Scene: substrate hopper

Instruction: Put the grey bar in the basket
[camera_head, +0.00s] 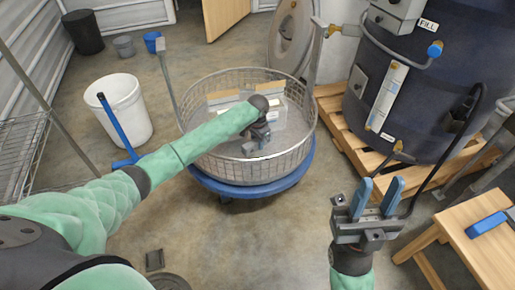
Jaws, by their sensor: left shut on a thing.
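The round wire basket (292,160) stands on a blue wheeled base in the middle of the camera_head view. My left arm reaches over its near rim, and my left gripper (258,142) is inside the basket outline, seen from behind. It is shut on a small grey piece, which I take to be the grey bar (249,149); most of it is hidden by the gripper. I cannot tell whether the bar touches the basket floor. My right gripper (377,197) is open and empty, its blue fingers apart, right of and nearer than the basket.
Pale boxes (222,98) lie inside the basket. A white bucket (122,108) stands left, with a blue-handled tool (118,130) beside it. A dark tank (440,80) on a pallet (345,130) stands right. A wooden stool (480,240) is at the lower right.

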